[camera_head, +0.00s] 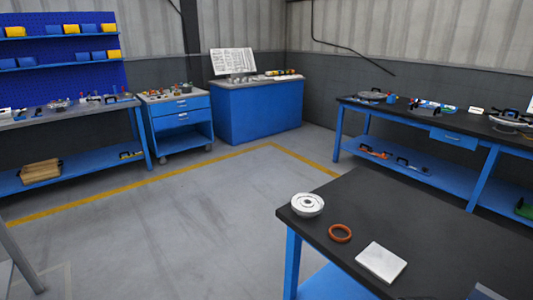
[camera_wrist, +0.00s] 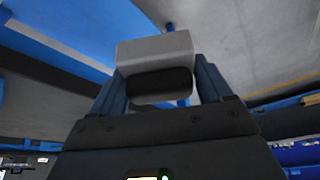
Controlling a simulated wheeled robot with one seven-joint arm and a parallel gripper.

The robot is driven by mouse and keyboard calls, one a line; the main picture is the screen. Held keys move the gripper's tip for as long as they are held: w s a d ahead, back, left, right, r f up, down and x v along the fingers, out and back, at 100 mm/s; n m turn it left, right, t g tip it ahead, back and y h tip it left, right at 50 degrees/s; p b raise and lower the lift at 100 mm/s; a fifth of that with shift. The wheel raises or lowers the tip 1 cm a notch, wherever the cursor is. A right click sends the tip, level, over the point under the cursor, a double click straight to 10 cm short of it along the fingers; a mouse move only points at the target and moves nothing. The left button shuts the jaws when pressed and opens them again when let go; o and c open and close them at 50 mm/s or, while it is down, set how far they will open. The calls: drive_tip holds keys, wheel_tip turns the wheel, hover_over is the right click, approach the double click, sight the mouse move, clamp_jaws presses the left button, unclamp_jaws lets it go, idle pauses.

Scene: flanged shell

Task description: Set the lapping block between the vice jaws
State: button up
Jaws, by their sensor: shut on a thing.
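My gripper (camera_wrist: 161,80) shows in the wrist view, with its two dark fingers shut on the sides of a light grey block, which I take to be the lapping block (camera_wrist: 155,48). A dark rounded part shows on the near side of the block, between the fingers. The block looks held up off any surface. My gripper and the held block are not in the head view. I cannot make out the vice or its jaws in either view.
A dark-topped bench (camera_head: 330,190) at the lower right bears a pale flanged shell (camera_head: 307,204), an orange ring (camera_head: 340,233) and a flat white plate (camera_head: 382,261). A cluttered bench (camera_head: 470,125) stands behind it. The floor left of the near bench is open.

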drive_tip(key=shift+m+h, duration=0.3)
drive_tip(key=shift+m, duration=0.5)
drive_tip(key=s, duration=0.1)
drive_tip(key=s+a, duration=0.1)
drive_tip(key=s+a+f, duration=0.1)
drive_tip(key=shift+s+f, duration=0.1)
drive_tip(key=shift+s, duration=0.15)
drive_tip(key=shift+w, duration=0.1)
